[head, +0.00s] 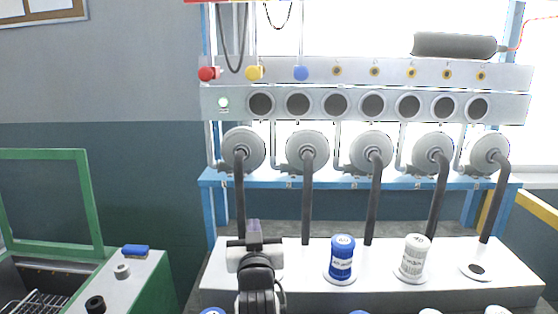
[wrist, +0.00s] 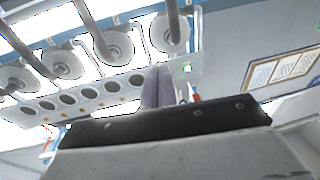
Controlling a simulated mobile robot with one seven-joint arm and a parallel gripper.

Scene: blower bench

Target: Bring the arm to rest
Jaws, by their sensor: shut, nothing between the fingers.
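My gripper (head: 254,229) shows in the head view in front of the left part of the white bench, with its fingers pointing up. It is shut and empty. In the wrist view its closed fingers (wrist: 157,88) stand above the dark gripper body. My arm rises from the bottom edge of the head view and hides part of the bench behind it.
A blue canister (head: 341,259) and a white canister (head: 413,257) stand on the white bench (head: 300,262) to the right of my gripper. Dark hoses (head: 308,200) hang from round blowers (head: 371,150) behind. A green-framed machine (head: 90,205) stands at left.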

